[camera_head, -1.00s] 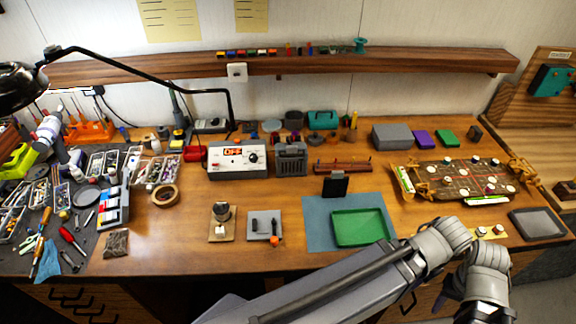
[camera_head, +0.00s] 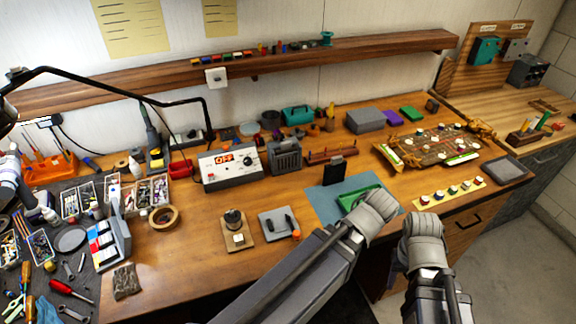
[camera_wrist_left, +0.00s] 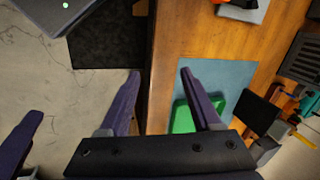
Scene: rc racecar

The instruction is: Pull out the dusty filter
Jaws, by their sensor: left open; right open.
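I cannot pick out the dusty filter for certain. A grey slotted box (camera_head: 285,157) stands beside the white control unit (camera_head: 232,165) in the head view. A dark upright panel (camera_head: 334,172) stands at the back of the blue mat (camera_head: 320,200). My left gripper (camera_wrist_left: 163,85) is open and empty in the left wrist view, apart from the table, with the mat and green tray (camera_wrist_left: 183,118) beyond its fingers. Another purple finger (camera_wrist_left: 20,143) at the left edge seems to be my right gripper's, open. In the head view my arm links hide part of the tray.
Parts bins (camera_head: 150,193) and loose tools crowd the bench's left side. A chassis board (camera_head: 430,147) and a grey tray (camera_head: 506,170) lie to the right. A side bench holds a dark box (camera_head: 528,70).

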